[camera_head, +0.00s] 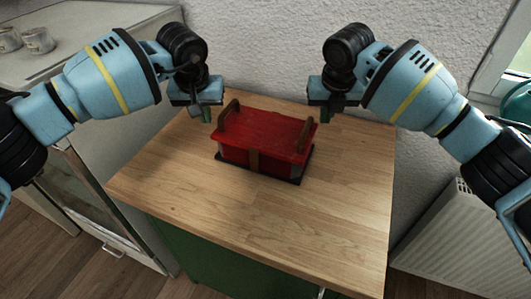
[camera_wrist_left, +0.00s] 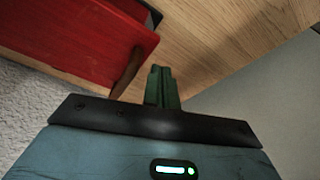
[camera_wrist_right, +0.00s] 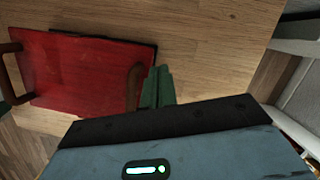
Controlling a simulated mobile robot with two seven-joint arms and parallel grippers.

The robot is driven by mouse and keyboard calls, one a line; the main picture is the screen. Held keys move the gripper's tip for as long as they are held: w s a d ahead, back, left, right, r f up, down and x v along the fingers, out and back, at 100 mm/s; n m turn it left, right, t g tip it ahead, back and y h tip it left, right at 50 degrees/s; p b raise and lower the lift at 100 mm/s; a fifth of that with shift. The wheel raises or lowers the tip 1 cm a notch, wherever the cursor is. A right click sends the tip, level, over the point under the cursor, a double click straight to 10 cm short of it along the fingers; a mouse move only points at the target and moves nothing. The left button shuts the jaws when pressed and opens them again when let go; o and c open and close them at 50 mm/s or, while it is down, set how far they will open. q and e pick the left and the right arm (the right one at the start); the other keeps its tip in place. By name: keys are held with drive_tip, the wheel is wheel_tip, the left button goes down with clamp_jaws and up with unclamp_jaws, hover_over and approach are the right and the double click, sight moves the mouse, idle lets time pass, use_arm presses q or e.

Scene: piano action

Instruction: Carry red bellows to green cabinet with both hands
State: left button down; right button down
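The red bellows (camera_head: 265,140) is a red box with brown handles at its left and right ends and a dark base. It rests on the wooden top (camera_head: 185,205) of a green cabinet (camera_head: 215,265). My left gripper (camera_head: 205,114) is above and beside the left handle (camera_head: 229,114); its green fingers (camera_wrist_left: 162,88) are together beside the handle (camera_wrist_left: 128,72), with nothing visible between them. My right gripper (camera_head: 321,115) is above and beside the right handle (camera_head: 305,135); its fingers (camera_wrist_right: 158,87) are also together, beside the handle (camera_wrist_right: 133,86).
A white textured wall (camera_head: 270,45) stands close behind the cabinet. A pale counter (camera_head: 60,60) with metal mugs (camera_head: 38,40) is at the left. A radiator (camera_head: 455,240) is at the right. The wooden top in front of the bellows is clear.

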use_arm(q)
drive_tip(key=shift+a, duration=0.55)
drive_tip(key=c, duration=1.8)
unclamp_jaws()
drive_tip(key=shift+f, duration=0.1)
use_arm(e)
drive_tip(key=shift+d+f, duration=0.1)
drive_tip(key=shift+d, duration=0.55)
use_arm(q)
drive_tip(key=shift+o, duration=0.4)
drive_tip(key=shift+a, duration=0.1)
use_arm(e)
drive_tip(key=c, duration=1.7)
unclamp_jaws()
use_arm(q)
drive_tip(key=v, duration=1.2)
use_arm(e)
drive_tip(key=v, duration=1.2)
drive_tip(key=shift+a, duration=0.1)
